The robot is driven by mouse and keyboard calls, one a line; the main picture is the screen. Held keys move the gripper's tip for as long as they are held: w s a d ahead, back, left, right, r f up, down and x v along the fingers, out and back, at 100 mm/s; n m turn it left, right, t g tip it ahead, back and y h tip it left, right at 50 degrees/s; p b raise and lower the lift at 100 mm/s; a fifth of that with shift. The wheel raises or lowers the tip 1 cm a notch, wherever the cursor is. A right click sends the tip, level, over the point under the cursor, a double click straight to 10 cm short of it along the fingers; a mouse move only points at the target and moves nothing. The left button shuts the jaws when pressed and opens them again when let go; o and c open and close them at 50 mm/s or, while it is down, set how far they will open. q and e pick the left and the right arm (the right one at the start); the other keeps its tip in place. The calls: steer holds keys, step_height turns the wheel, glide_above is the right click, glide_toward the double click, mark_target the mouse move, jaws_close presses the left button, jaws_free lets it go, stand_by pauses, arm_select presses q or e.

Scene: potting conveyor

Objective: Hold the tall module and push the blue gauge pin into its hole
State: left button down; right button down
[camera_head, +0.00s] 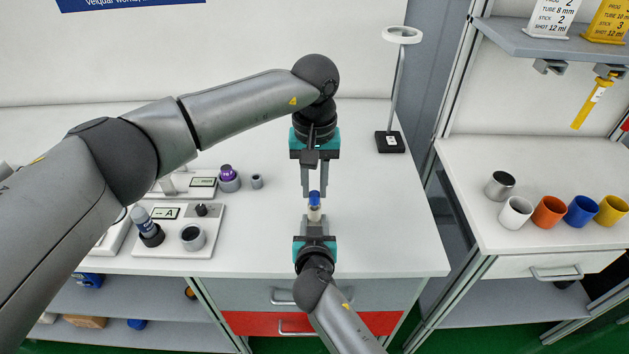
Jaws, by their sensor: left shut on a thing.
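A small upright piece with a blue upper part, which I take for the blue gauge pin (314,198), is between the fingertips of my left gripper (314,192). The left gripper comes from above in the picture and is shut on it. Directly below the blue part is a pale, short-looking cylinder, apparently the tall module (314,214). It stands at the fingers of my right gripper (314,220), which comes from the bottom, and seems held between them. The fingers hide much of it. The hole is not visible, and I cannot tell whether the pin is in it.
Behind are a purple-topped piece (227,174) and a small grey cup (257,182). A ring stand (390,142) is back right. Coloured cups (549,212) stand on the right counter.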

mark_target(314, 194)
arm_select(q)
steer(key=shift+f, duration=0.9)
steer(key=c, duration=0.6)
jaws_free()
steer(key=shift+c, duration=0.2)
step_height(314, 194, up, 12)
arm_select(e)
steer(key=shift+c, duration=2.2)
jaws_free()
steer(key=shift+s, duration=0.1)
